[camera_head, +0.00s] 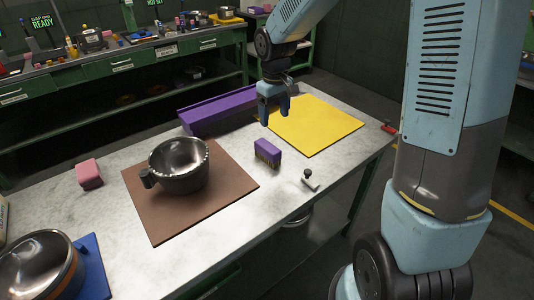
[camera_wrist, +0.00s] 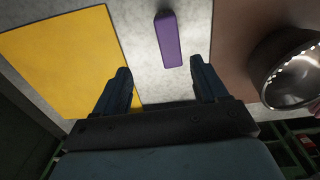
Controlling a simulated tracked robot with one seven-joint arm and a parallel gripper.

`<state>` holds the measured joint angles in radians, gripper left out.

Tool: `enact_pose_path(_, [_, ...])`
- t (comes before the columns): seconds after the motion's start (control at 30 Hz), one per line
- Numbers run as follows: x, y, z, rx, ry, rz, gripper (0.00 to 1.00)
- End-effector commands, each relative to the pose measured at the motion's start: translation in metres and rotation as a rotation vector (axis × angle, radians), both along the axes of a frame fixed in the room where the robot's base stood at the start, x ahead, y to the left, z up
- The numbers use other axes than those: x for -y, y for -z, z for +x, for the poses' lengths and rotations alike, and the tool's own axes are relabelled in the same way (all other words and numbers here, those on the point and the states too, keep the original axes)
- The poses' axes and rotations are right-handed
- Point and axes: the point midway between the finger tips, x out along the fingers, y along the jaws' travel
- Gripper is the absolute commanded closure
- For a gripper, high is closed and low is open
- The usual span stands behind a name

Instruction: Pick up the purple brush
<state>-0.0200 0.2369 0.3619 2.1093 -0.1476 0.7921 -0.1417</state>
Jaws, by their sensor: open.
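The purple brush (camera_head: 267,152) stands on the grey table between the brown mat and the yellow mat, with its bristles down. In the wrist view its purple top (camera_wrist: 168,38) shows at the upper middle, ahead of the fingers. My gripper (camera_head: 273,117) is open and empty, above the table and farther back than the brush. In the wrist view the two fingers of my gripper (camera_wrist: 162,82) are spread apart with bare table between them. The brush is outside the fingers, and neither finger touches it.
A metal pot (camera_head: 180,172) sits on the brown mat (camera_head: 155,222). A long purple block (camera_head: 215,113) lies behind, beside the yellow mat (camera_head: 320,127). A pink block (camera_head: 88,173), a small handled tool (camera_head: 310,181) and another pot (camera_head: 38,268) by a blue mat (camera_head: 95,278) are nearby.

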Motion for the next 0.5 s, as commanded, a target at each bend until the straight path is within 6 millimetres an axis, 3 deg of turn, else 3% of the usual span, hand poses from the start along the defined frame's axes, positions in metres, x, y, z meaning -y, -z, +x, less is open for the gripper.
enact_pose_path(0.27, [-0.015, 0.026, 0.008, -0.031, -0.037, 0.011, 0.28])
enact_pose_path(0.5, [-0.016, 0.063, 0.008, -0.034, -0.039, 0.010, 0.28])
